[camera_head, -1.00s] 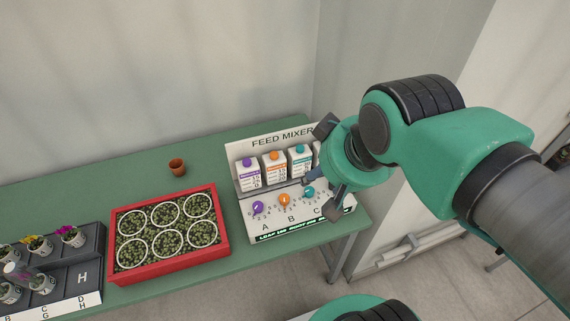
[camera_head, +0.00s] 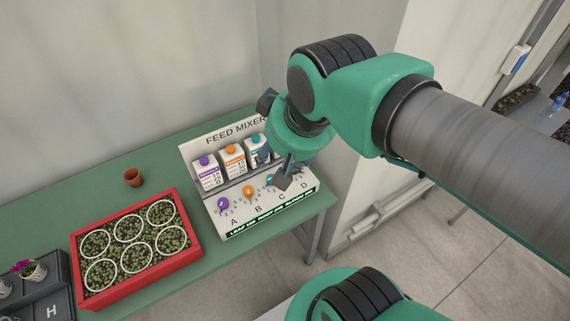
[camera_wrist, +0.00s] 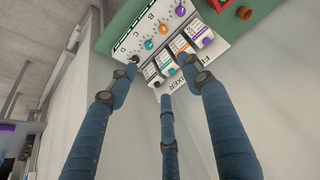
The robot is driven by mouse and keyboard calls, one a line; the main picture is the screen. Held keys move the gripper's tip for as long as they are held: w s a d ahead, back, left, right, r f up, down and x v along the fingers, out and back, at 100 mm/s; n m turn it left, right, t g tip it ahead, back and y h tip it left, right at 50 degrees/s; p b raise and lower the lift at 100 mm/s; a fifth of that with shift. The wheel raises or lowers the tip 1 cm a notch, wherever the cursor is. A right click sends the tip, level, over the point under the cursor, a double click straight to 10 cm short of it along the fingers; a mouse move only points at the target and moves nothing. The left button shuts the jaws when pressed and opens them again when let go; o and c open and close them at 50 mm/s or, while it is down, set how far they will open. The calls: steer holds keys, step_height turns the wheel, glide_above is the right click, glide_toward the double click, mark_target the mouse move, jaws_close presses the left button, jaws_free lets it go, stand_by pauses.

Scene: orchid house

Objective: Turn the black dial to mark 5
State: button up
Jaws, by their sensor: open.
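The feed mixer panel (camera_head: 265,214) stands on the green bench, with dials in a row above letters A to D. The black dial (camera_wrist: 134,59) shows as a small dark knob at the end of the row in the wrist view, close to a fingertip. In the head view my gripper hides it; its pointer and marks cannot be read. My gripper (camera_head: 282,180) is open, over the C and D end of the panel. In the wrist view its three blue fingers (camera_wrist: 161,77) are spread and hold nothing. I cannot tell whether a finger touches the dial.
The purple dial (camera_head: 223,204), orange dial (camera_head: 249,191) and teal dial (camera_wrist: 149,44) share the row. Capped cartons (camera_head: 207,173) stand behind them. The bench ends just right of the panel.

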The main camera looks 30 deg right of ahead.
steer(key=w+d+f+m+g+p, duration=0.15)
steer(key=w+d+f+m, duration=0.25)
steer(key=w+d+f, duration=0.5)
steer(key=w+d+f+m+g+p, duration=0.1)
steer(key=w+d+f+m+g, duration=0.2)
steer(key=w+d+f, duration=0.55)
steer(key=w+d+f+m, duration=0.1)
steer(key=w+f, duration=0.3)
steer(key=f, duration=0.4)
steer(key=shift+w+d+m+g, duration=0.25)
steer(key=shift+m+g, duration=0.1)
steer(key=shift+m, duration=0.55)
steer(key=shift+f, duration=0.15)
step_height(320, 180, down, 14)
steer(key=shift+r+b, duration=0.15)
steer(key=shift+b, duration=0.55)
steer(key=c, duration=1.2)
